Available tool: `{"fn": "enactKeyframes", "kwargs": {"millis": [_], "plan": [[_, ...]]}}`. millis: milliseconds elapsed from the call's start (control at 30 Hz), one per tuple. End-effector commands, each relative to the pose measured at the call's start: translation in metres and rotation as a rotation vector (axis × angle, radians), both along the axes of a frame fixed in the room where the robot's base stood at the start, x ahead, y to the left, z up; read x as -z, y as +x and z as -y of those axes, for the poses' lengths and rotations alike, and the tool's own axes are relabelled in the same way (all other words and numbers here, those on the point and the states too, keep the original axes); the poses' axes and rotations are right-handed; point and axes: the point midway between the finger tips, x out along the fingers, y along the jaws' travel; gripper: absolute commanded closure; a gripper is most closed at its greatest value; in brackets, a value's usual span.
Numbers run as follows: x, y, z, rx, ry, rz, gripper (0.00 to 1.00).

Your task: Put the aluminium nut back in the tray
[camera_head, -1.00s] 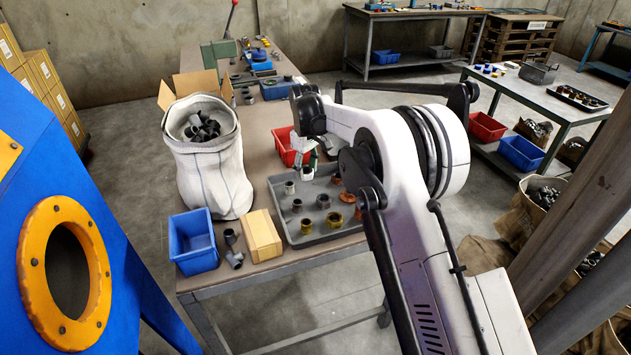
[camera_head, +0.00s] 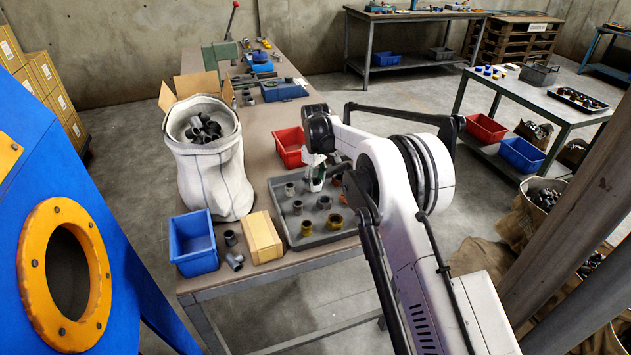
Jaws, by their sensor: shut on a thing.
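The grey tray (camera_head: 322,240) lies on the brown workbench and holds several dark, brass-coloured and grey fittings in spaced places. My gripper (camera_head: 316,180) is over the back part of the tray, pointing down, with its fingers low among the fittings. It is shut on a small pale piece, apparently the aluminium nut, which the fingers mostly hide. I cannot tell whether the piece touches the tray floor. My arm covers the tray's right side.
A red bin (camera_head: 289,147) stands just behind the tray. The bench's front edge is close.

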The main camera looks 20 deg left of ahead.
Motion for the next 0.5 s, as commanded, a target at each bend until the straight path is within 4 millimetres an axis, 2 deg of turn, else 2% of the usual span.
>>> {"fn": "enactKeyframes", "kwargs": {"millis": [100,133,233,500], "plan": [[0.0040,-0.0001,0.0000,0.000,0.000,0.000,0.91],[0.0031,-0.0001,0.0000,0.000,0.000,0.000,0.60],[0.0026,-0.0001,0.0000,0.000,0.000,0.000,0.46],[0.0020,-0.0001,0.0000,0.000,0.000,0.000,0.44]]}}
